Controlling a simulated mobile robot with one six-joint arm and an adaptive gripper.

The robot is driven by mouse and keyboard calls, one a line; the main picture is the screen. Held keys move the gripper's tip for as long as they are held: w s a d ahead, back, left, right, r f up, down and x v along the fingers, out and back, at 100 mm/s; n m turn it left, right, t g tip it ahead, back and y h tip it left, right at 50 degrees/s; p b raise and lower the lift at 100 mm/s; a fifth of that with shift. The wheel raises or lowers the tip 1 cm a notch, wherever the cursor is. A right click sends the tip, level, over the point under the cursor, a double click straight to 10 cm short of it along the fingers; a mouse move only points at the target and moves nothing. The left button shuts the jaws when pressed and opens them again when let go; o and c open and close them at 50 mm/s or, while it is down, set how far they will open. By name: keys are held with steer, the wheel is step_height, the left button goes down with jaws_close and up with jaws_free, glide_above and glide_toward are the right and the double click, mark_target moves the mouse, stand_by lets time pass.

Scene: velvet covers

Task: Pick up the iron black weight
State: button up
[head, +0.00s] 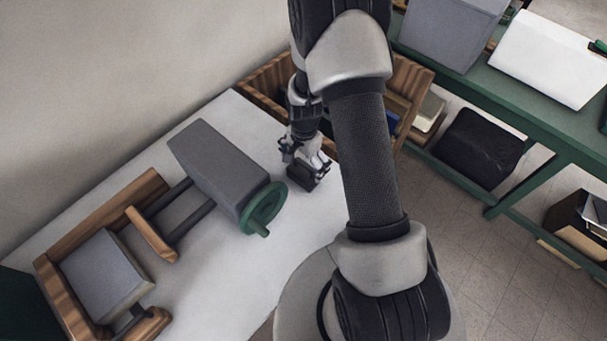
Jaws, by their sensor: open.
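A small dark block, which looks like the iron black weight (304,182), sits on the white tabletop (312,222) near its right side. My gripper (306,168) points down directly over the block, and its fingers are at or just above the block's top. The fingers are open. The gripper covers part of the block, and I cannot tell whether the fingers touch it.
Left of my gripper stands a grey press-like device with a green handwheel (264,208) and a wooden frame (60,287). A wooden box (411,83) is behind the arm. A green shelf (545,122) with boxes stands at right. The wall is at left.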

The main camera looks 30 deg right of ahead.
mark_target(303, 170)
step_height(303, 170, down, 5)
steer(key=shift+a+f+b, duration=0.1)
steer(key=shift+b, duration=0.65)
steer(key=shift+c, duration=0.5)
steer(key=c, duration=1.9)
